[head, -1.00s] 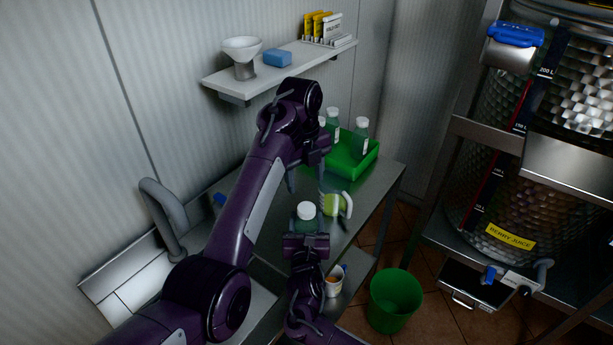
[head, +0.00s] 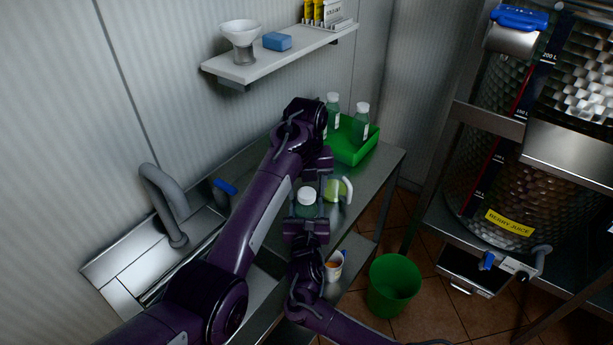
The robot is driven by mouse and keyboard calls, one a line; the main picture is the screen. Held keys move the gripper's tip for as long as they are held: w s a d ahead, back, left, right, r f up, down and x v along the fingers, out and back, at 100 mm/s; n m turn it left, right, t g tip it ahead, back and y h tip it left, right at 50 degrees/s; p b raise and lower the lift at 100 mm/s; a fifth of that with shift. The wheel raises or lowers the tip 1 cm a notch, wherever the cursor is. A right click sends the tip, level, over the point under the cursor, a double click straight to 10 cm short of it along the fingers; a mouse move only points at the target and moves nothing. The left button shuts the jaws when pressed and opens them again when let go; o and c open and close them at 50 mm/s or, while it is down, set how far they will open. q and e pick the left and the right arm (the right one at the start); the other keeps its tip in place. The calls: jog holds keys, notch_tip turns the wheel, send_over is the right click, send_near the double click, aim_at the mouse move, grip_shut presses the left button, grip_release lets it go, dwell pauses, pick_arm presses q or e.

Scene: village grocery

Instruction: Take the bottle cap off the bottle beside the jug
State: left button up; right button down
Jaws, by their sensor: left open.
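The bottle (head: 306,209) is green with a white bottle cap (head: 307,194) on top. It stands upright beside the light-green jug (head: 332,191), which has a white handle. My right gripper (head: 306,213) comes from below in the head view, with its fingers on both sides of the bottle and seemingly closed on its body. My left gripper (head: 316,186) is open and points down just above and behind the cap. Its fingers are dark and partly lost against the bottle and counter, so I cannot tell whether they touch the cap.
A green tray (head: 367,152) with capped bottles (head: 361,122) stands at the counter's far end. A tap (head: 165,205) and sink are at left. A wall shelf (head: 285,58) is above. A green bin (head: 394,285) stands on the floor; a cup (head: 334,266) is on the lower shelf.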

pick_arm(q)
jog(key=shift+f, duration=0.2)
jog(key=shift+c, duration=0.4)
jog(key=c, duration=0.9)
jog(key=n, duration=0.4)
jog(key=shift+c, duration=0.3)
jog(key=n, duration=0.4)
jog(key=shift+n, duration=0.4)
jog(key=n, duration=0.7)
jog(key=shift+r+n, duration=0.1)
jog(key=shift+n, duration=0.2)
jog(key=n, duration=0.4)
jog(key=shift+n, duration=0.3)
jog(key=n, duration=0.2)
jog(key=shift+n, duration=0.4)
